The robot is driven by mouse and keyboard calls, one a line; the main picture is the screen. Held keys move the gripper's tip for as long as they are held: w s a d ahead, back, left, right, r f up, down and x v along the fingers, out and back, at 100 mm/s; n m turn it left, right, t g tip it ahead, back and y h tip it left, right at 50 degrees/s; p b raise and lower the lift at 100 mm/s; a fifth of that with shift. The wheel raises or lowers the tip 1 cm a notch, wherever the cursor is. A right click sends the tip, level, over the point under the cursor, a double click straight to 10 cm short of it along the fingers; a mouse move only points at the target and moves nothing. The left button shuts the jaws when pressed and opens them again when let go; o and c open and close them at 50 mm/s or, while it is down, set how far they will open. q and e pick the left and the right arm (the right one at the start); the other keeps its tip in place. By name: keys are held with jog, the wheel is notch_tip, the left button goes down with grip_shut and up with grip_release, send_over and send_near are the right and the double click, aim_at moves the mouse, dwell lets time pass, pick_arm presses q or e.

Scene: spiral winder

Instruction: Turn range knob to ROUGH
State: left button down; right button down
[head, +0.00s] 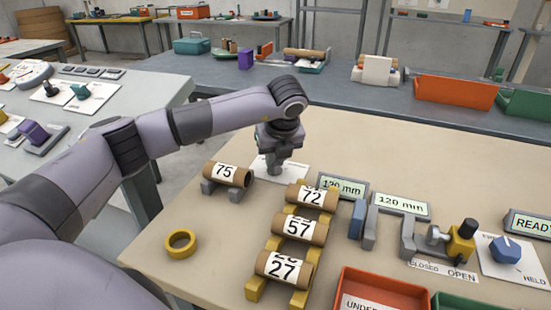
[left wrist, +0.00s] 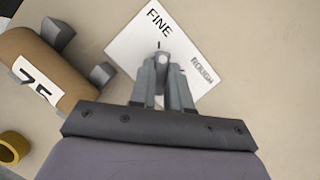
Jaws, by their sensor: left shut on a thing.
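The range knob (left wrist: 162,58) is a small grey knob on a white plate (left wrist: 132,50) printed FINE at the top and ROUGH at the right. My left gripper (left wrist: 163,75) is shut on the knob in the left wrist view, with a finger on each side. A short dark mark shows just above the knob on the FINE side; I cannot tell exactly where the knob points. In the head view my left gripper (head: 276,168) comes down onto the same plate (head: 262,165) and hides the knob. My right gripper is not in view.
A brown roll marked 75 (head: 227,174) lies on grey supports close beside the plate. More rolls, marked 72 (head: 312,200), 57 (head: 300,228) and 27 (head: 285,267), lie to the front right. A yellow ring (head: 180,244) lies at the front left. The table behind the plate is clear.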

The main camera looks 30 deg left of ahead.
pick_arm(q)
jog(key=shift+s+f+m+h+b, duration=0.1)
jog(key=shift+m+h+b, duration=0.25)
jog(key=shift+m, duration=0.45)
jog(key=m+t+h+b, duration=0.1)
jog(key=m, duration=0.2)
jog(key=shift+a+m, duration=0.1)
jog(key=shift+m, duration=0.3)
jog(key=m, duration=0.1)
jog(key=m+h+b, duration=0.1)
jog(key=m, duration=0.1)
jog(key=shift+a+m+t+h, duration=0.1)
jog(key=shift+m+t+h, duration=0.15)
jog(key=shift+m+t, duration=0.05)
jog(key=m+h, duration=0.1)
jog(key=m, duration=0.2)
jog(key=shift+a, duration=0.1)
jog(key=shift+m+h+p, duration=0.8)
jog(key=shift+m, duration=1.4)
jog(key=shift+g, duration=0.4)
jog(key=c, duration=1.1)
grip_release()
